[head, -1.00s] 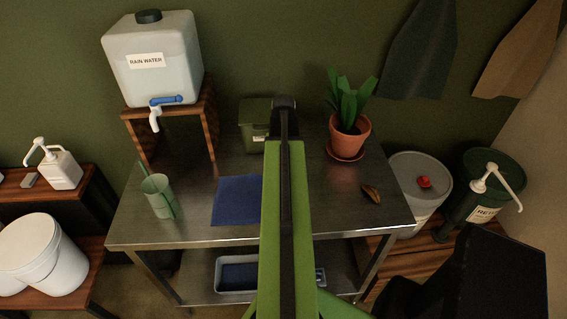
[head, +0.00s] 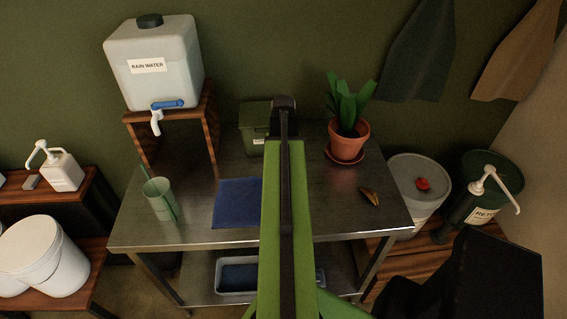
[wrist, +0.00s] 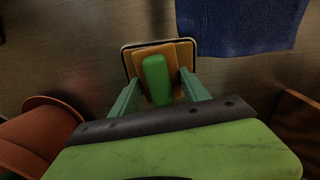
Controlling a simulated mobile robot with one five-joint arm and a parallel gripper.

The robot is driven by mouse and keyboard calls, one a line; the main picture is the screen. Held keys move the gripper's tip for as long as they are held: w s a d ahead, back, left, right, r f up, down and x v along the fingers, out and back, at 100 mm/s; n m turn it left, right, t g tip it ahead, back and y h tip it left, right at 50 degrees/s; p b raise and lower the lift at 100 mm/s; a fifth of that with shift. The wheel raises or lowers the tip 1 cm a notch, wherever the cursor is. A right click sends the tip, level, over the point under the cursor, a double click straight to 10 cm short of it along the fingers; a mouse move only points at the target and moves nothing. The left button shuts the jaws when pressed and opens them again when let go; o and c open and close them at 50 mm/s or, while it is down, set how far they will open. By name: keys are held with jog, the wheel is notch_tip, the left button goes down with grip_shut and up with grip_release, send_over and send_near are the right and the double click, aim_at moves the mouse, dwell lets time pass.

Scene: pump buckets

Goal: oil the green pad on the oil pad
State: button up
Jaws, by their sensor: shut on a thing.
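The green pad (wrist: 156,72) shows in the wrist view between the two pale green fingers of my gripper (wrist: 160,79), which is shut on it. An orange-tan layer shows around and under its green top. The oil pad (wrist: 183,50) is a tan surface in a dark-rimmed tray, directly behind and below the green pad. The green pad overlaps the oil pad in this view; I cannot tell whether they touch. In the head view my arm hides the gripper, the green pad and the oil pad.
The steel table (head: 190,229) carries a blue cloth (head: 237,203), a green cup (head: 160,199), a green bin (head: 253,128), a potted plant (head: 347,138) and a small brown object (head: 370,196). The rain water tank (head: 152,62) stands on a wooden stand at the back left.

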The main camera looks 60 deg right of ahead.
jog(key=shift+r+p, duration=2.4)
jog(key=shift+r, duration=0.4)
jog(key=shift+f, duration=0.1)
jog(key=shift+f, duration=0.15)
